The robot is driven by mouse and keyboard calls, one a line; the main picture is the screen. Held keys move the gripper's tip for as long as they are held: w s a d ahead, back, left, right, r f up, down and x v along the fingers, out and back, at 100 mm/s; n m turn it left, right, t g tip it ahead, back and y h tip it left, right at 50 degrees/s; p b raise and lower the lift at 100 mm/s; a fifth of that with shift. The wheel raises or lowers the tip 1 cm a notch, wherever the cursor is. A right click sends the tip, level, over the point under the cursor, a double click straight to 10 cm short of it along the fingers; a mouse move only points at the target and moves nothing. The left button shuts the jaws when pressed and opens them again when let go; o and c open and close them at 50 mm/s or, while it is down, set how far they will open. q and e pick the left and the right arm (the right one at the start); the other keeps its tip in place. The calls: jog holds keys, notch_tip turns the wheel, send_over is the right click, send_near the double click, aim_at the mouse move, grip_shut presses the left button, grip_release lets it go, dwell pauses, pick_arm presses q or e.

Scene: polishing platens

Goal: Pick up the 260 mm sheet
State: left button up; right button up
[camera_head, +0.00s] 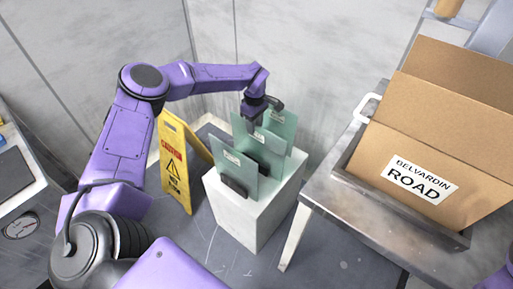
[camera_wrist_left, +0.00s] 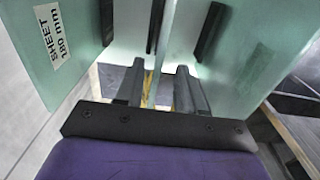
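Several pale green glass sheets stand upright in dark holders on a white pedestal (camera_head: 246,218). One is at the front left (camera_head: 234,172), one in the middle (camera_head: 264,150) and one at the back right (camera_head: 283,128). Their labels are too small to read in the head view, so I cannot tell which is 260 mm. My left gripper (camera_head: 255,112) is at the upper edges of the rear sheets. In the left wrist view, its fingers (camera_wrist_left: 160,88) are apart, with a sheet edge seemingly between them. A sheet labelled 180 mm (camera_wrist_left: 50,38) stands left of the fingers. My right gripper is out of view.
A yellow caution sign (camera_head: 176,165) stands left of the pedestal. A metal table (camera_head: 335,200) with a cardboard box (camera_head: 440,130) is close on the right. Grey walls stand behind.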

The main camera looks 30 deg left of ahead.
aim_at(257, 134)
pick_arm(q)
jog(key=f, duration=0.3)
jog(key=f+p, duration=0.1)
jog(key=shift+w+d+f, duration=0.25)
jog(key=shift+d, duration=0.15)
jog(key=shift+a+f, duration=0.1)
jog(key=shift+f, duration=0.4)
grip_shut()
jog(key=shift+r, duration=0.1)
dwell(0.4)
jog(key=shift+w+r, duration=0.1)
jog(key=shift+r, duration=0.05)
